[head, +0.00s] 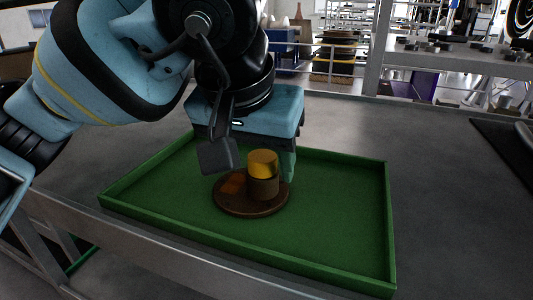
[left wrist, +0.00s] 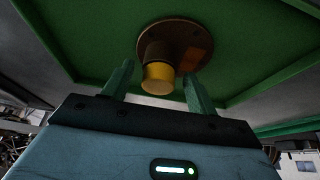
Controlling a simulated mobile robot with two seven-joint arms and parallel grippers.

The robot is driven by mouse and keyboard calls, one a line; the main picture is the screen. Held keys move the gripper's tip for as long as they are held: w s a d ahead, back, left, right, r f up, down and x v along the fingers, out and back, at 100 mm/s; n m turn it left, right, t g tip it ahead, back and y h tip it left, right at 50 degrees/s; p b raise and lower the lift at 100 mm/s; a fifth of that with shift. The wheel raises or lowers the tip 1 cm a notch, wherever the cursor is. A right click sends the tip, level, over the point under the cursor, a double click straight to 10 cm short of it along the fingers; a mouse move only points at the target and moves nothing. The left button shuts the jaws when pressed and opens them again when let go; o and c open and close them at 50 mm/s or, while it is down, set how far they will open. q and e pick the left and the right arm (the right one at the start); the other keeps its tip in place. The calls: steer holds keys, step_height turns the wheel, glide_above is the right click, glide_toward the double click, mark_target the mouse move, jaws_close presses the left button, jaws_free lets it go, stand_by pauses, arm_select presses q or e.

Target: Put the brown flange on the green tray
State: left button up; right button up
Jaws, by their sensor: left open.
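The brown flange (head: 228,205) lies flat on the floor of the green tray (head: 340,220). It is a round disc with an upright hub capped in yellow, and an orange patch shows on the disc. My left gripper (head: 258,165) is above the tray, with its wrist reaching over the flange. In the left wrist view the flange (left wrist: 190,42) sits beyond the two green fingertips (left wrist: 157,82), which stand apart on either side of the yellow-topped hub. The fingers look clear of the hub. My right gripper is not in view.
The tray's low green rim (head: 250,255) runs around the flange, and its right part is empty. The grey table (head: 430,190) is clear to the right, up to a dark flat item (head: 508,150) at the right edge. A metal rail and shelves stand behind.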

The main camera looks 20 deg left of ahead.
arm_select(q)
steer(key=v, duration=0.5)
steer(key=shift+r, duration=0.25)
steer(key=shift+w, duration=0.1)
steer(key=shift+w+f, duration=0.1)
